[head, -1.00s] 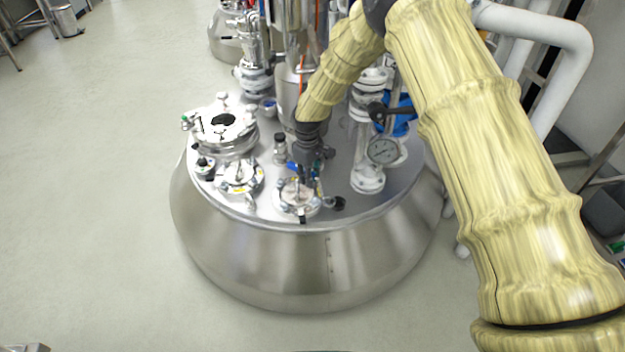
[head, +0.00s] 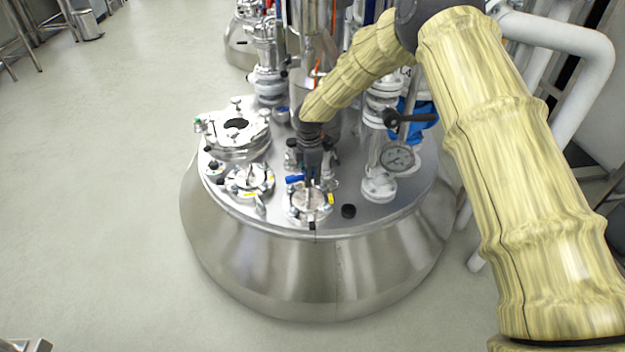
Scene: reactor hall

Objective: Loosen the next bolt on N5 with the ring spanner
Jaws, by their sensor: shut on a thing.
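A round flanged nozzle (head: 305,207) with a yellow tag stands near the front edge of the steel vessel lid. It lies under my gripper; its label cannot be read, so I cannot tell for sure that it is N5. My gripper (head: 311,182) points down just above this nozzle, with its jaws shut on a thin tool, taken to be the ring spanner. The tool is small and mostly hidden by the fingers. I cannot tell whether its ring sits around a bolt. The single bolts are too small to make out clearly.
A similar clamped nozzle (head: 249,180) stands to the left, with a larger manway (head: 238,133) behind it. A black knob (head: 348,211) lies right of the nozzle. The front lid edge is clear.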

